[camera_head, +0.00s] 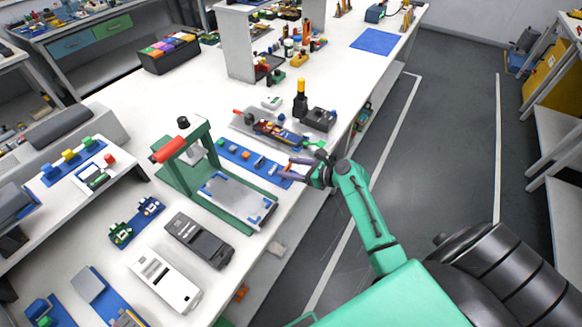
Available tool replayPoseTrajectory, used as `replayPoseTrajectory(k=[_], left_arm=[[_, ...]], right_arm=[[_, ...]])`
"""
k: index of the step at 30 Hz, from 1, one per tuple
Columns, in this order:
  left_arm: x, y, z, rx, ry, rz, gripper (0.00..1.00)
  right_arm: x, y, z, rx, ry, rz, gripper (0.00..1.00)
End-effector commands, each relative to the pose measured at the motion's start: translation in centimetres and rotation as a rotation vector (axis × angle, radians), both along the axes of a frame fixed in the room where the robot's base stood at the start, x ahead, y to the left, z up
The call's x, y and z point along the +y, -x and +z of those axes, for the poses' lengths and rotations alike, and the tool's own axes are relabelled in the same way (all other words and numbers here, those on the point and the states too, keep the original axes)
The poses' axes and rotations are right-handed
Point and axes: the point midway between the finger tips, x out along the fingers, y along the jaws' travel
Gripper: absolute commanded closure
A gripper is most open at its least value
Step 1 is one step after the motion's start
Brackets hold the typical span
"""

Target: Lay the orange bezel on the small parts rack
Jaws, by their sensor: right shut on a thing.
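My right gripper (299,170) reaches in from the lower right over the bench's right side. It is shut on a small orange piece (288,168), which looks like the orange bezel and is mostly hidden by the fingers. A long blue strip (229,151), which looks like the small parts rack, lies just left of the gripper, with several small orange and pale parts on it. The fingers are at the strip's right end. I cannot tell whether the piece touches the strip. My left gripper is not in view.
A green press frame (172,178) with a red handle stands left of the strip. A grey tray (241,122) with coloured parts and a dark device (318,119) lie behind it. Dark and white handheld units (199,239) lie in front. The bench's right edge is close.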

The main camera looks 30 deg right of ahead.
Motion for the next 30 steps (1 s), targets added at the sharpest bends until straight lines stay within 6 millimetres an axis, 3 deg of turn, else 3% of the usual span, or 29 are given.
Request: replayPoseTrajectory(k=[6, 30], left_arm=[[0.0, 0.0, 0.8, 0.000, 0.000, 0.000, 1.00], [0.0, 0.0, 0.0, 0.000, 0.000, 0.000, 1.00]], right_arm=[[0.0, 0.0, 0.1, 0.000, 0.000, 0.000, 0.85], [0.0, 0.0, -1.3, 0.000, -0.001, 0.000, 0.85]])
